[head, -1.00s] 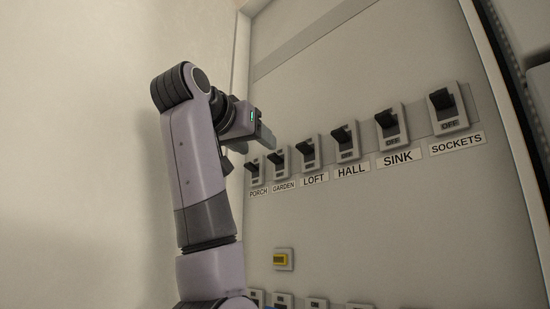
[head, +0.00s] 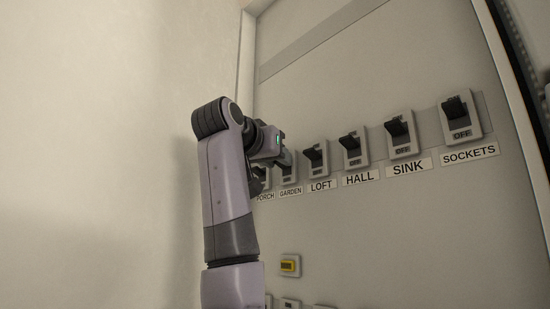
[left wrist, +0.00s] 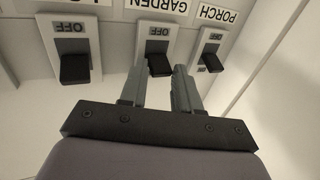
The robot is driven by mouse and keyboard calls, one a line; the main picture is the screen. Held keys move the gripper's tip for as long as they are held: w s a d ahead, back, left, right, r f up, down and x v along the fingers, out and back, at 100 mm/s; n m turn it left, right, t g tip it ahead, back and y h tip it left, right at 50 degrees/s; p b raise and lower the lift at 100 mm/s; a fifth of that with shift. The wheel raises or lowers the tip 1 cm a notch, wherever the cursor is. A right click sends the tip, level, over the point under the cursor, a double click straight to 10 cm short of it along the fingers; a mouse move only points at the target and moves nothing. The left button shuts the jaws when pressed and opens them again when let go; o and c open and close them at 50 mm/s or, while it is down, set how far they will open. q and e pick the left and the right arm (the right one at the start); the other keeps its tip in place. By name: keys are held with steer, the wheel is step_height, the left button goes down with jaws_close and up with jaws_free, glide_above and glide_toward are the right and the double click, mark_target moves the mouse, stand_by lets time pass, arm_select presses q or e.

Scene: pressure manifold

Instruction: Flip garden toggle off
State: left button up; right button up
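The garden toggle (head: 289,178) is a black lever on a grey plate above its GARDEN label (head: 290,191); my left gripper (head: 286,158) partly covers it in the head view. In the left wrist view, where labels appear upside down, the garden lever (left wrist: 159,67) lies between the fingertips of my left gripper (left wrist: 160,75). The fingers stand apart, one on each side of the lever; contact cannot be told. The OFF marking is visible on its plate, on the label side of the lever. My right gripper is not in view.
The porch toggle (left wrist: 211,62) is close beside one finger. The loft (head: 315,156), hall (head: 353,148), sink (head: 402,136) and sockets (head: 460,118) toggles continue the row rightward. A yellow button (head: 289,265) sits below. A bare wall lies left of the panel.

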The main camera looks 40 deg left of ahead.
mark_target(281, 167)
arm_select(q)
steer(key=shift+s+f+t+b, duration=0.1)
steer(key=shift+f+t+b, duration=0.3)
steer(key=shift+b, duration=0.5)
steer(key=f+n+t+y+b, duration=0.1)
steer(key=t+b, duration=0.1)
steer(key=b, duration=0.1)
steer(key=shift+f+n+b, duration=0.2)
steer(key=shift+n+b, duration=0.15)
steer(key=shift+n, duration=0.05)
steer(key=shift+f+n+t+y+b, duration=0.3)
steer(key=shift+n+t+y+b, duration=0.45)
steer(key=shift+t+y, duration=0.3)
steer(key=shift+w+f+n+t+y, duration=0.15)
steer(key=shift+n+t+y, duration=0.2)
steer(key=shift+n+y, duration=0.25)
steer(key=shift+w+f+n+t+y, duration=0.1)
steer(key=shift+n+t+y, duration=0.2)
steer(key=shift+n+y, duration=0.2)
steer(key=shift+y, duration=0.25)
steer(key=o, duration=1)
steer(key=shift+b, duration=0.3)
